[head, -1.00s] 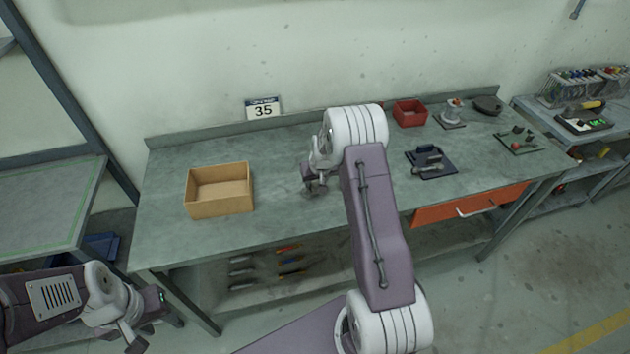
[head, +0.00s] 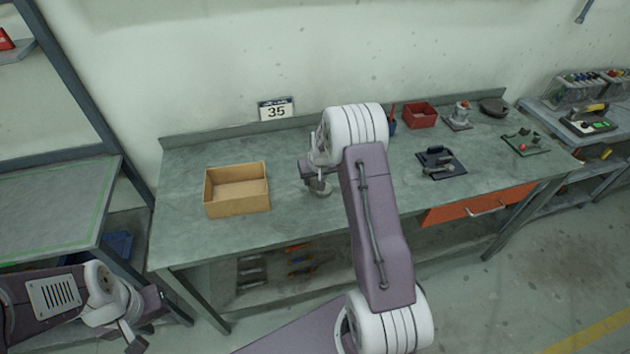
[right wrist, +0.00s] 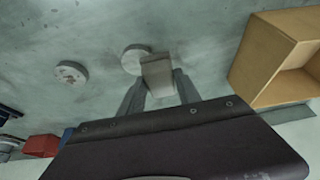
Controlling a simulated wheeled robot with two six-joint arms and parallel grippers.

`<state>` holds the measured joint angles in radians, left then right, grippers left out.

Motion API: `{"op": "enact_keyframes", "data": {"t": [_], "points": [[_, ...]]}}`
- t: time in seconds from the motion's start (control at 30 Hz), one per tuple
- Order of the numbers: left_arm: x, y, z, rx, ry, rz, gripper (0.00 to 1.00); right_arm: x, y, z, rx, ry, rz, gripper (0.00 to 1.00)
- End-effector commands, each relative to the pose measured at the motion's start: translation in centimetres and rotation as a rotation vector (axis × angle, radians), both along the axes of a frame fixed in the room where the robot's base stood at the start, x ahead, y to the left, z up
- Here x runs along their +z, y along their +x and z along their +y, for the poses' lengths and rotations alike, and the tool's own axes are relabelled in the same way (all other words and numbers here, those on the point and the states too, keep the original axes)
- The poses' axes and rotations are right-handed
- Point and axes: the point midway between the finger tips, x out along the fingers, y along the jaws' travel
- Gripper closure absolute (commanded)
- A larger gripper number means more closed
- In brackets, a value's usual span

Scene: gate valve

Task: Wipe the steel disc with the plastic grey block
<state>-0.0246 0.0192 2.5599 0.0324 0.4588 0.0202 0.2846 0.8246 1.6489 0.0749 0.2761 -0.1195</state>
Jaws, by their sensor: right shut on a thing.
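My right gripper (right wrist: 158,88) is shut on the plastic grey block (right wrist: 158,72). Two round grey discs lie on the bench in the right wrist view. One disc (right wrist: 71,73) has reddish-brown marks and lies apart to the left. The other disc (right wrist: 134,58) is partly hidden by the block's end; I cannot tell whether they touch. In the head view my right gripper (head: 315,174) is over the bench, with a disc (head: 322,189) just below it. My left gripper (head: 145,322) is low at the left, away from the bench top; its jaw opening is unclear.
An open cardboard box (head: 237,207) stands left of my right gripper. A red bin (head: 420,116), a dark tray with a tool (head: 441,164) and other items occupy the bench's right side. The bench (head: 283,160) is bare between the box and my right gripper.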

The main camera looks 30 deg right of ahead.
Motion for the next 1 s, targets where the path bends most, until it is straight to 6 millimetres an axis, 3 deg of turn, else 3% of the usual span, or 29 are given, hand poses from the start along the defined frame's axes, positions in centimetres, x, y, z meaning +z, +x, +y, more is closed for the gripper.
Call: {"op": "enact_keyframes", "data": {"t": [0.53, 1.0], "points": [[4.1, 0.0, 0.0, 0.0, 0.0, 0.0, 0.64, 5.3, 0.3, 0.3, 0.005, -0.001, -0.001, 0.93], [4.2, 0.0, 0.0, 0.0, 0.0, 0.0, 0.64, 5.5, 0.3, 0.3, 0.005, -0.001, 0.0, 0.93]]}}
